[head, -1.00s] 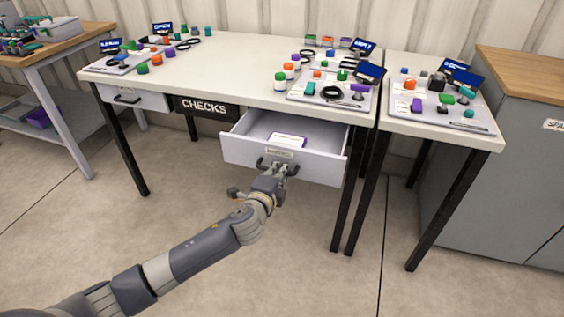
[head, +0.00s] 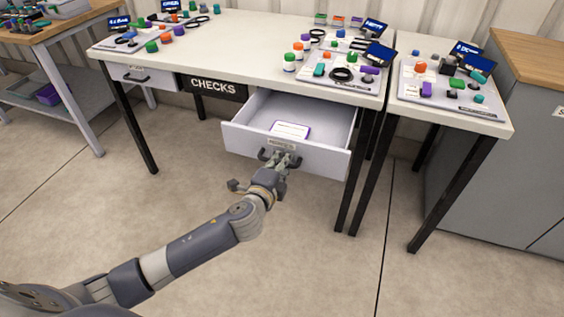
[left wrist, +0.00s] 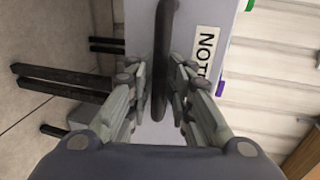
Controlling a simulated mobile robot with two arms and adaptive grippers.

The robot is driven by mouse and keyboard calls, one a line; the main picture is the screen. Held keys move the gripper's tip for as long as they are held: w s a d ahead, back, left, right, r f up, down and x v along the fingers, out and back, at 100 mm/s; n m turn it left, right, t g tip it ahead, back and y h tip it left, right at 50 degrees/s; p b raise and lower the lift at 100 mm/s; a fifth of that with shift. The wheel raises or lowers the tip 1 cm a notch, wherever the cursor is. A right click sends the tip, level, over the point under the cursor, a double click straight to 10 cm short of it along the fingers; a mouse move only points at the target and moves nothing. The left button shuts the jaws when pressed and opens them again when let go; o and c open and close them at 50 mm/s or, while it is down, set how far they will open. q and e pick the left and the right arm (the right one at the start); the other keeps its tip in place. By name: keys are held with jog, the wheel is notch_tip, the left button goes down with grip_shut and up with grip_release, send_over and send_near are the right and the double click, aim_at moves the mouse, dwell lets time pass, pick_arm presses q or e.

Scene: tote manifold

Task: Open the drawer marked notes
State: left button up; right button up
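The drawer (head: 325,161) under the right part of the long white table stands pulled out, with its inside showing. Its front carries a small label, too small to read in the head view. In the left wrist view the label (left wrist: 205,52) shows "NOT", its end hidden by a finger. My left gripper (head: 279,164) is at the drawer's dark handle (left wrist: 161,45), with one finger on each side of the bar, closed around it. A white card with a purple edge (head: 290,130) lies in the drawer. My right gripper is not in view.
A dark "CHECKS" sign (head: 212,87) hangs left of the open drawer, and another drawer (head: 145,77) at the far left is shut. Black table legs (head: 362,175) stand just right of the open drawer. Floor in front is clear.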

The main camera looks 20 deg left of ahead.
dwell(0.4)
pick_arm(q)
jog(key=v, duration=1.2)
dwell(0.3)
